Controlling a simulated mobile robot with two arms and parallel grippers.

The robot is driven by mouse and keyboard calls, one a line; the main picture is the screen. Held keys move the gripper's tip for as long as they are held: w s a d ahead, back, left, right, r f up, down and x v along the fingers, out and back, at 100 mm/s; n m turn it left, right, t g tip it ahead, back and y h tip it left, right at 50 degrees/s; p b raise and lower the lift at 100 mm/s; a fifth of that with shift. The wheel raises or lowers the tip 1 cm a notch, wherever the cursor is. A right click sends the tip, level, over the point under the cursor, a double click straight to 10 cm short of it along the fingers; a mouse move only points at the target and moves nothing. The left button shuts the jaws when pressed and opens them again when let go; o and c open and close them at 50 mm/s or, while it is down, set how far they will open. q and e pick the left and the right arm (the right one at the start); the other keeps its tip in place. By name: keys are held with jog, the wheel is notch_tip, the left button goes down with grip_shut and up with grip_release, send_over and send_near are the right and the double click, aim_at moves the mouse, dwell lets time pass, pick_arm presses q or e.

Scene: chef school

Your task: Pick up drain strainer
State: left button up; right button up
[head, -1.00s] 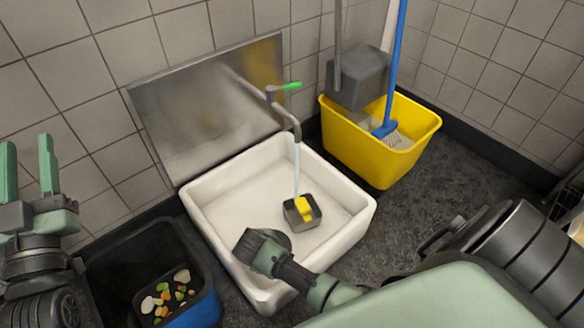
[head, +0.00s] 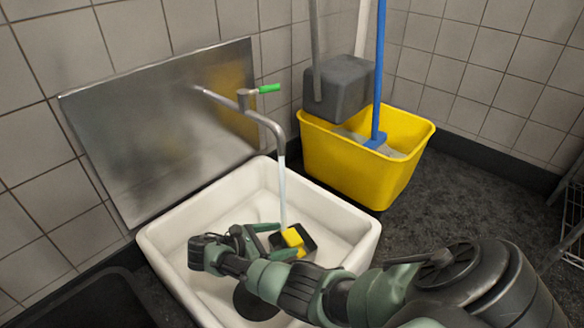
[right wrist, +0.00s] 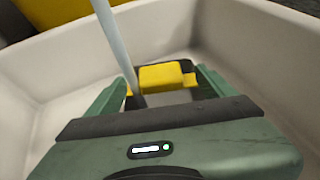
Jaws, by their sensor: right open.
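In the head view, a small dark square strainer (head: 309,241) sits in the white sink (head: 355,240). A yellow block (head: 292,238) is in it, under a thin stream of water. My right gripper (head: 287,241) is inside the sink, with its open green fingers reaching to the strainer's left side. In the right wrist view, the strainer's dark rim (right wrist: 190,68) and the yellow block (right wrist: 160,77) show between the two spread fingers (right wrist: 165,82). I cannot tell whether the fingers touch the strainer. My left gripper is out of view.
A tap (head: 262,118) with a green handle hangs over the sink; its stream (right wrist: 118,50) passes close to my right gripper. A yellow mop bucket (head: 360,180) stands behind at the right. A dark bin (head: 90,305) is at the lower left.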

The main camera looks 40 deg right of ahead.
aim_at(291, 238)
jog(key=x, duration=0.1)
jog(key=b+x, duration=0.1)
jog(key=shift+d+f, duration=0.2)
jog(key=shift+f, duration=0.1)
jog(key=shift+s+d, duration=0.1)
jog(key=shift+d, duration=0.15)
jog(key=shift+r, duration=0.1)
grip_shut()
